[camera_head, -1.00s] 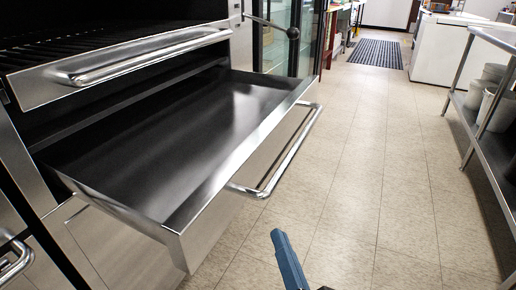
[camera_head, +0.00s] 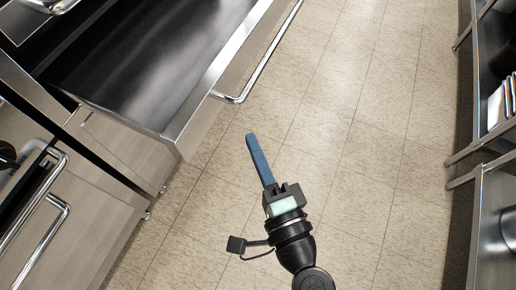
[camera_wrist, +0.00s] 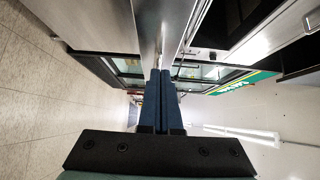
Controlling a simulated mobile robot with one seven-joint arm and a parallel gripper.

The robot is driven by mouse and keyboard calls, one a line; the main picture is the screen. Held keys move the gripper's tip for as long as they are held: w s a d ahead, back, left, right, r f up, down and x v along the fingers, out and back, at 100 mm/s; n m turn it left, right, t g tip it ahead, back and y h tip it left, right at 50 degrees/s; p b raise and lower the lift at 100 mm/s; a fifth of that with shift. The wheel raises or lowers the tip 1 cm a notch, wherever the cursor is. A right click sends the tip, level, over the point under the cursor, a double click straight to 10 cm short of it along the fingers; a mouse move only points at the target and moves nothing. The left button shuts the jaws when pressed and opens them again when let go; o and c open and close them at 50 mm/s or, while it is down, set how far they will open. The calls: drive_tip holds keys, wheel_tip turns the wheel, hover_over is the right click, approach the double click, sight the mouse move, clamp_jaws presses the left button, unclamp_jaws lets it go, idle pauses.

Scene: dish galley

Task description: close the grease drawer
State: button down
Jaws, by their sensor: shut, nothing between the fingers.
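The grease drawer (camera_head: 200,88) is pulled out of the steel cooking unit, at the upper left of the head view. Its dark tray looks empty in the part that shows. A chrome bar handle (camera_head: 263,62) runs along its front. My gripper (camera_head: 252,143) is shut and empty, with its blue fingers in front of the drawer and apart from the handle in the head view. In the wrist view the shut fingers (camera_wrist: 158,84) point along a steel face (camera_wrist: 172,22), likely the drawer front. I cannot tell whether they touch it.
Cabinet doors with bar handles (camera_head: 45,215) are at the lower left. A steel shelf rack (camera_head: 490,170) with items on it stands along the right. The tiled floor (camera_head: 350,100) between them is clear.

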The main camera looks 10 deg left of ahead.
sight(217, 100)
drive_tip(key=x, duration=0.6)
drive_tip(key=shift+r, duration=0.15)
drive_tip(key=shift+w+a+p, duration=0.15)
drive_tip(key=shift+a+p, duration=0.05)
drive_tip(key=shift+a, duration=0.4)
drive_tip(key=shift+w+a+p, duration=0.15)
drive_tip(key=shift+a, duration=0.45)
drive_tip(key=shift+w+a, duration=0.2)
drive_tip(key=shift+a, duration=0.45)
drive_tip(key=shift+a, duration=0.15)
